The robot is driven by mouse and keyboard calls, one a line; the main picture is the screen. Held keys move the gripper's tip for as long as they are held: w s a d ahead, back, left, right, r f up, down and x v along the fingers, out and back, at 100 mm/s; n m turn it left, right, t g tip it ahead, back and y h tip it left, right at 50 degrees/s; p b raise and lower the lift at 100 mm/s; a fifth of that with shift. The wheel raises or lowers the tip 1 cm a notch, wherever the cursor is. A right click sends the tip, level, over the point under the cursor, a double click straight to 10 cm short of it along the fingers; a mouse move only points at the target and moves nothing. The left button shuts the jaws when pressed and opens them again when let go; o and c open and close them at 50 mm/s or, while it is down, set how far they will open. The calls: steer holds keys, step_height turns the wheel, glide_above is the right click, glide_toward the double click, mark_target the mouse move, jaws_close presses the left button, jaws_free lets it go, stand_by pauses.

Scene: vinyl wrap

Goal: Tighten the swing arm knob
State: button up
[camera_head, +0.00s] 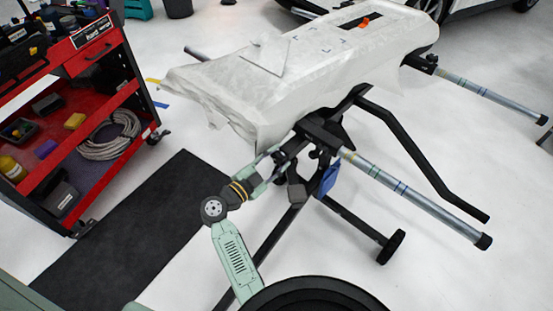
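A stand holds a white, wrapped panel (310,65). A silver swing arm tube (415,200) with a black end cap reaches out from the stand's near side toward the lower right. Its inner end meets a dark bracket (322,130) under the panel edge. My gripper (286,158) is at the left of this bracket, at the end of my pale green arm. Its fingers are small and dark against the dark frame, so I cannot tell whether they are open or touch anything. I cannot pick out the swing arm knob clearly among the dark parts there.
A second silver tube (490,95) reaches out at the far right. A bent black bar (425,165) and a wheeled leg (365,230) cross the space below. A blue piece (328,179) hangs by the bracket. A red tool cart (85,60) stands left, beside a black mat (140,235).

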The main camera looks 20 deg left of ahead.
steer(key=o, duration=0.4)
stand_by(0.4)
